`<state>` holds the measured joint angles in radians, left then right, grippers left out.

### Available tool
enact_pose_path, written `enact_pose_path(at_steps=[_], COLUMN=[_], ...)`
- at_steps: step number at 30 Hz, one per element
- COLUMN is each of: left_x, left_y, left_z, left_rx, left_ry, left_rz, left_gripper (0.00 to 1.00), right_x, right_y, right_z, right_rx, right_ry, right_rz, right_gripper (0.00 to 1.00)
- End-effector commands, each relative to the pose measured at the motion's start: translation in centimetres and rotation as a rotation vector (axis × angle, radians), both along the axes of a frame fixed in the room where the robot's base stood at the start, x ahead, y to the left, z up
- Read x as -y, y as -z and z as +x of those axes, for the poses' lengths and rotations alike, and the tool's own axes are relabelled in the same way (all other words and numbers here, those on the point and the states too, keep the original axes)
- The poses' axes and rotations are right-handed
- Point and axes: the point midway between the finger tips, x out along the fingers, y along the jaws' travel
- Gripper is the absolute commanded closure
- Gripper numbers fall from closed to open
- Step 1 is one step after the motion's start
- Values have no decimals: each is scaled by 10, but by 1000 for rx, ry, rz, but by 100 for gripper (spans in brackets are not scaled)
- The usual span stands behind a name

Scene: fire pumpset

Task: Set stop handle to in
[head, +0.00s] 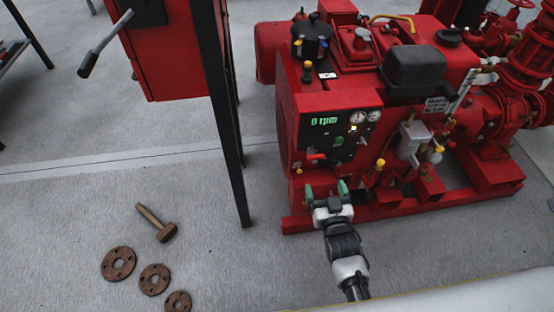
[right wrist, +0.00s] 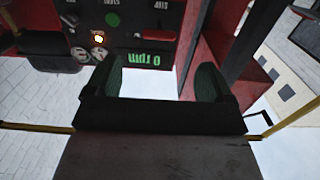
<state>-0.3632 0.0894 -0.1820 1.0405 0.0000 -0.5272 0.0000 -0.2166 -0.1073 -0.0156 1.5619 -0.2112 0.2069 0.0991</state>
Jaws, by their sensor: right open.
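The red pump engine (head: 340,110) has a black control panel (head: 350,140) with a green "0 rpm" display (head: 325,121). A small red handle (head: 316,156) sits low on the left of this panel; it may be the stop handle, but I cannot read its label. My right gripper (head: 326,190) is open and empty, a little below and in front of the panel. In the right wrist view, the panel appears upside down beyond the green-padded fingers (right wrist: 166,84), with the red handle (right wrist: 139,36) apart from them. My left gripper is not in view.
A red cabinet (head: 165,50) with a grey lever (head: 105,43) stands at the left, with a dark post (head: 222,110) between it and the engine. A hammer (head: 157,222) and several rusty flanges (head: 118,264) lie on the floor.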

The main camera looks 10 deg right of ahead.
Motion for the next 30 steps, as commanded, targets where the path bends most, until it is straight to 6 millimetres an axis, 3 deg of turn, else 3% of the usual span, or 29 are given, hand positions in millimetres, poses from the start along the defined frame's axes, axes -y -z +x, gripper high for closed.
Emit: enact_pose_path(at_steps=[5, 18, 24, 30], left_x=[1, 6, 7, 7], left_y=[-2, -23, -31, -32], left_z=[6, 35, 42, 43], left_rx=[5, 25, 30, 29], left_ry=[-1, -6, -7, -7], left_rz=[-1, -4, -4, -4], left_gripper=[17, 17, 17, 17], right_x=[1, -2, -2, -2], right_y=[-7, -6, -6, -6], right_z=[16, 93, 108, 109], right_rx=[25, 21, 18, 18], right_ry=[5, 3, 3, 3], right_rz=[-1, 0, 0, 0], right_gripper=[17, 17, 17, 17])
